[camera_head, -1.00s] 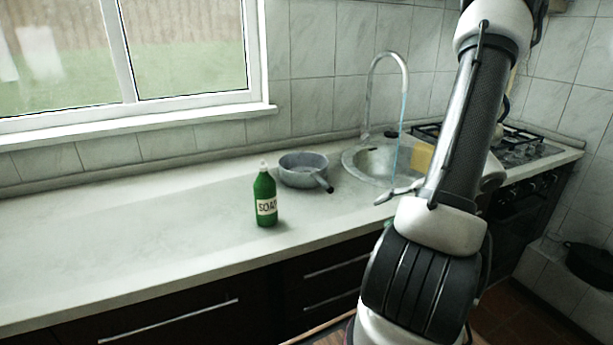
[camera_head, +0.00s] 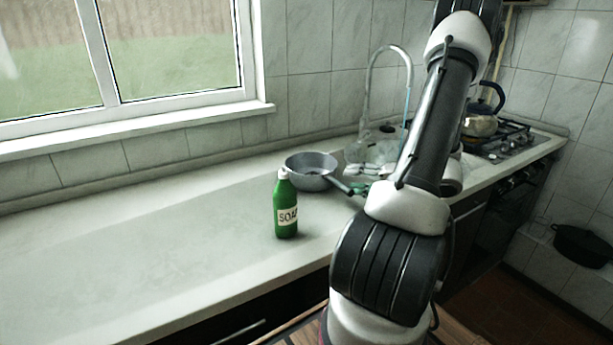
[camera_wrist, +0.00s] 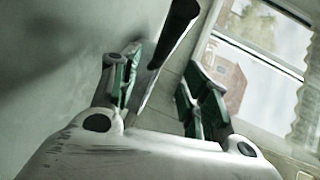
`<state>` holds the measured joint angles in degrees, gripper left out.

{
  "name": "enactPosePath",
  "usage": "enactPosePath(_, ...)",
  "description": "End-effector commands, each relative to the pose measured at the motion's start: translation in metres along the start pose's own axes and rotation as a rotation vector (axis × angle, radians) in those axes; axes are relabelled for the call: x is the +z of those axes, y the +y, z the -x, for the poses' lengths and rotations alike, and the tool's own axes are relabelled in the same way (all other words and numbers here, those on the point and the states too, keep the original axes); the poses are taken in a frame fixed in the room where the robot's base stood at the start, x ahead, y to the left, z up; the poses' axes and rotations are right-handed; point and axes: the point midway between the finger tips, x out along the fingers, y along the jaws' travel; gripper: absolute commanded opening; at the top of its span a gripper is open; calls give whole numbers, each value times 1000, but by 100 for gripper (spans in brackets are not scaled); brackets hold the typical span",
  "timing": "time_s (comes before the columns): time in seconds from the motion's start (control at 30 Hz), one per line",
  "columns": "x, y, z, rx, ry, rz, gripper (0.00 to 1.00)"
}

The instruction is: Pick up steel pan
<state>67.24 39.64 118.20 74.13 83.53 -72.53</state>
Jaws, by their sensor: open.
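The steel pan (camera_head: 311,165) sits on the counter beside the sink, in the head view. It is a round grey pan, and its dark handle (camera_head: 338,184) points right and toward the front. My gripper (camera_head: 358,181) is close to the handle's end, partly hidden by my arm. In the wrist view my gripper (camera_wrist: 163,66) is open, with its two green-lined fingers apart. A long dark bar, which looks like the pan handle (camera_wrist: 176,32), shows ahead of and between the fingers. I cannot tell whether they touch it.
A green soap bottle (camera_head: 286,207) stands upright in front of the pan. The sink tap (camera_head: 368,90) rises behind my gripper. A kettle (camera_head: 480,122) stands on the gas hob (camera_head: 512,140) at right. The counter left of the pan is clear.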

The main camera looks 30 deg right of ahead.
Motion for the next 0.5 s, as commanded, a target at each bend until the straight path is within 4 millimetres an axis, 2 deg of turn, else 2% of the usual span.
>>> enactPosePath(0.4,1,2,-60,1,-4,-2,46)
enactPosePath(0.5,1,2,-68,1,-2,-3,46)
